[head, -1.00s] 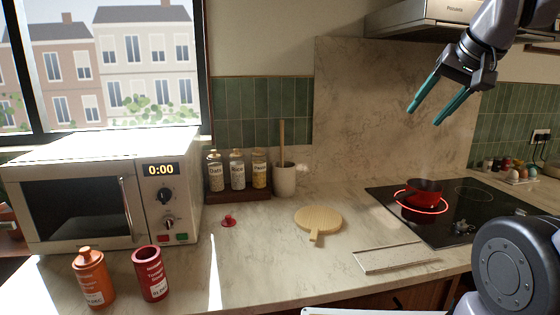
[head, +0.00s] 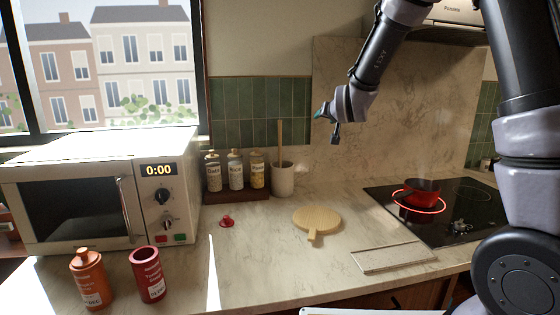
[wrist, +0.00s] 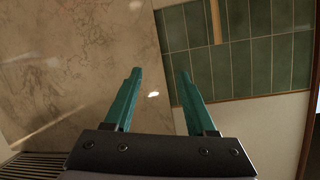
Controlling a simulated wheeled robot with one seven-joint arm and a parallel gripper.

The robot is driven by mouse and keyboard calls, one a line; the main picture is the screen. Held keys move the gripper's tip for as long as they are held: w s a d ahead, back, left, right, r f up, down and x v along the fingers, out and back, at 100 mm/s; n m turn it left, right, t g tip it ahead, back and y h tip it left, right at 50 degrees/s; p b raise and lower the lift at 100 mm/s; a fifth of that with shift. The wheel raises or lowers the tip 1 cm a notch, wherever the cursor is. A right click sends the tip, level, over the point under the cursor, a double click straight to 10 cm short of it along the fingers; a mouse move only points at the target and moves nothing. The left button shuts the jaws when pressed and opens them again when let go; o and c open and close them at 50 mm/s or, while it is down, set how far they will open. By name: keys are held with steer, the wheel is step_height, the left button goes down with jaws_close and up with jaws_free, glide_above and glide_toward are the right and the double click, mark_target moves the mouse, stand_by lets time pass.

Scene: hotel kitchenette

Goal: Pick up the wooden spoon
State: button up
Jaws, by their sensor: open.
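The wooden spoon (head: 280,142) stands upright in a cream crock (head: 283,180) at the back of the counter, in front of the green tiles. Only its handle shows; its lower end is hidden in the crock. A piece of the handle also shows at the top edge of the wrist view (wrist: 215,22). My gripper (head: 321,110) is in the air to the right of the handle's top, apart from it. In the wrist view my gripper (wrist: 158,84) has its teal fingers spread, with nothing between them.
Several labelled jars (head: 235,172) stand on a dark rack left of the crock. A round wooden board (head: 317,220) lies in front. A red pot (head: 421,191) sits on a glowing hob at right. A microwave (head: 90,190) stands at left. The extractor hood (head: 455,25) is at upper right.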

steer(key=w+a+f+n+t, duration=0.1)
steer(key=w+a+f+n, duration=0.1)
steer(key=a+f, duration=0.45)
steer(key=n+t+y, duration=0.2)
glide_toward(280, 139)
steer(key=x, duration=0.9)
steer(key=shift+w, duration=0.2)
steer(key=shift+c, duration=0.3)
jaws_close()
